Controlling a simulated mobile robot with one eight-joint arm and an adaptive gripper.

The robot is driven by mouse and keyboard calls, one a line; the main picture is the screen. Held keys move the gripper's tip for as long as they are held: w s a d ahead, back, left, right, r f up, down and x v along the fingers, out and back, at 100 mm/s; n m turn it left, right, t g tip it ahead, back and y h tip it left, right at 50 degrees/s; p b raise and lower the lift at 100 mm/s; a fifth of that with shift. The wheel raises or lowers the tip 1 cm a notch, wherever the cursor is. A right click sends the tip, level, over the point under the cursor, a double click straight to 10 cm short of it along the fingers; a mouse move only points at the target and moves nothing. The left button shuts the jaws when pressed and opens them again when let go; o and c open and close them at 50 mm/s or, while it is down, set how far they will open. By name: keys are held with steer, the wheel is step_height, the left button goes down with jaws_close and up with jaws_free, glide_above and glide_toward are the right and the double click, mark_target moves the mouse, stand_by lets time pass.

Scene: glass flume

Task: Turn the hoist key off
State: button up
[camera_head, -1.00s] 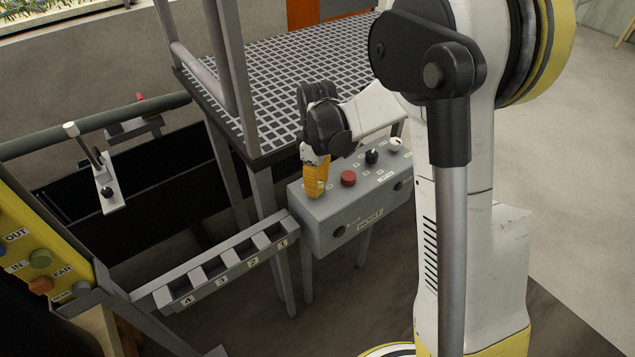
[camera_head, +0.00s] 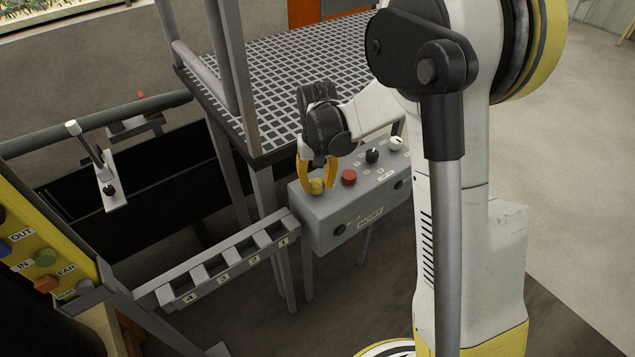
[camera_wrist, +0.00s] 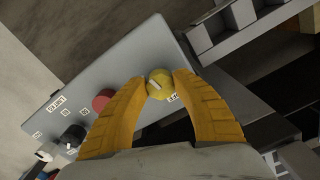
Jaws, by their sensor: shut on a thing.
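A grey control box (camera_head: 330,212), with a label that appears to read HOIST on its front, stands below the grating. In the wrist view my gripper (camera_wrist: 160,79) has one fingertip at each side of the knob. The small print beside the knob is not readable.
A red button (camera_head: 348,177), a black knob (camera_head: 372,156) and a white knob (camera_head: 396,143) are on the same box. A numbered slotted rack (camera_head: 222,268) runs to its left. The grating platform (camera_head: 285,85) stands behind. A yellow button panel (camera_head: 40,250) is at far left.

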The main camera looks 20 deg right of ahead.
mark_target(317, 184)
steer(key=shift+m, duration=1)
steer(key=o, duration=1.2)
step_height(317, 184, up, 12)
steer(key=shift+f, duration=0.1)
